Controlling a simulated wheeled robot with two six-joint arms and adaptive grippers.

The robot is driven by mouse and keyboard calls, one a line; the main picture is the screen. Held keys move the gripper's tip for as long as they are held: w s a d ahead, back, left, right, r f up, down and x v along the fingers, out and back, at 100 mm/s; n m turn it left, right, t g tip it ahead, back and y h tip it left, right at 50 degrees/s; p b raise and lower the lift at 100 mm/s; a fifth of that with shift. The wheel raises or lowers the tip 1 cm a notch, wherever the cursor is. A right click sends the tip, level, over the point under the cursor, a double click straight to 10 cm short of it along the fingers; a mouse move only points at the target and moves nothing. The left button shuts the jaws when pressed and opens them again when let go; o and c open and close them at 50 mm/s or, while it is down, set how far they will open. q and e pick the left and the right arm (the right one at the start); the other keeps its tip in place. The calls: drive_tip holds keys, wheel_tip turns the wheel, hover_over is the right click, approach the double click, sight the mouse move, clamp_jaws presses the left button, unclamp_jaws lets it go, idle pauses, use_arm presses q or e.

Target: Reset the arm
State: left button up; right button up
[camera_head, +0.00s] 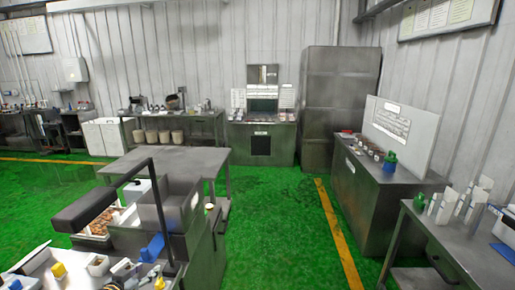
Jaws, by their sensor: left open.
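I cannot make out either of my grippers or arms in the head view. A workbench (205,245) with grey metal boxes stands at the lower left. A dark bar (100,200) on a thin black frame spans above it and looks like a lamp. Under the bar is a tray of small brown parts (101,222). A blue object (152,248) and small white and yellow pieces lie near the front edge. No rotary drum can be clearly told.
A bare grey table (170,160) stands behind the workbench. Metal cabinets (338,105) line the back wall. A dark counter (375,190) and another bench (465,245) stand at the right. Green floor (275,235) with a yellow line (338,235) is clear between them.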

drive_tip(key=w+a, duration=0.3)
drive_tip(key=w, duration=0.2)
use_arm(q)
drive_tip(key=s+d+f+g, duration=0.3)
drive_tip(key=s+d+f, duration=0.15)
drive_tip(key=s, duration=0.35)
drive_tip(key=s+d+f+g, duration=0.3)
drive_tip(key=s+d, duration=0.2)
drive_tip(key=s, duration=0.2)
drive_tip(key=s+d+g+y, duration=0.15)
drive_tip(key=s+g, duration=0.25)
drive_tip(key=s, duration=0.9)
wheel_tip(320, 180, down, 27)
drive_tip(key=s+a+b, duration=0.1)
drive_tip(key=a+b, duration=0.1)
drive_tip(key=a, duration=0.1)
drive_tip(key=s+a+f+g+b, duration=0.1)
drive_tip(key=s+f, duration=1.7)
drive_tip(key=f, duration=0.1)
drive_tip(key=shift+s+n+g+b, duration=0.35)
drive_tip(key=shift+s+n+g, duration=0.05)
use_arm(e)
drive_tip(key=s+f, duration=0.1)
drive_tip(key=s+d+f, duration=0.1)
drive_tip(key=f, duration=0.1)
drive_tip(key=shift+d+f, duration=0.1)
drive_tip(key=shift+f, duration=0.2)
